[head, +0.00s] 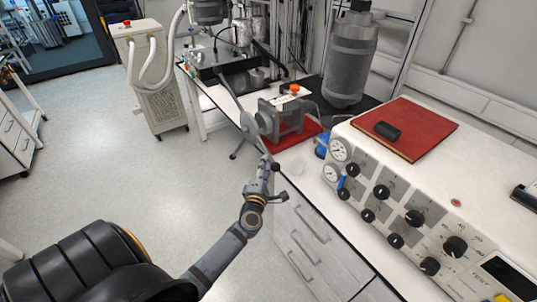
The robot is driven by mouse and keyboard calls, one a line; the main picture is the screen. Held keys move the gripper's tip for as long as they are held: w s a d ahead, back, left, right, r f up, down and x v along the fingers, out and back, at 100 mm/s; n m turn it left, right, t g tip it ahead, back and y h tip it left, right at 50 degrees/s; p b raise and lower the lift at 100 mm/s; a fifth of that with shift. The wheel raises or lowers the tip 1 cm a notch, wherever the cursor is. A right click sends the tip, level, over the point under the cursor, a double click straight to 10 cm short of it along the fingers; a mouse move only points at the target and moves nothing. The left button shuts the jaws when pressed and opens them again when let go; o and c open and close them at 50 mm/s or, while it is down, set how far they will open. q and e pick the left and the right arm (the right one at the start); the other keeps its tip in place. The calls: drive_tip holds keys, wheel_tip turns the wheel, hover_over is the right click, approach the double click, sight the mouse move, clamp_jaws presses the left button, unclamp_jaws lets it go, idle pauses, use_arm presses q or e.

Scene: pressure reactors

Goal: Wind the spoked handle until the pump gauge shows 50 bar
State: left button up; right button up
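The spoked handle (262,123) is on the left side of a grey box-shaped pump (291,118), which stands on a red mat at the bench edge. Its thin spokes reach out over the floor, one up-left, one down-left and one down toward my gripper. My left gripper (268,165) is at the end of the lower spoke. Its fingers are small and overlap the spoke tip, so I cannot tell whether they grip it. Two round white dials, an upper one (340,150) and a lower one (332,173), are on the control panel; their readings are too small to read. My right gripper is not in view.
The white control panel (400,215) with several black knobs stands on the bench at the right. A red folder (425,125) lies on top of it. A grey cylinder vessel (350,60) stands behind the pump. A white wheeled unit (150,85) is at the back left. The floor left of the bench is clear.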

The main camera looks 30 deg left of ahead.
use_arm(q)
drive_tip(key=x, duration=0.5)
drive_tip(key=shift+w+a, duration=0.1)
drive_tip(key=shift+w, duration=0.2)
drive_tip(key=shift+c, duration=0.4)
clamp_jaws()
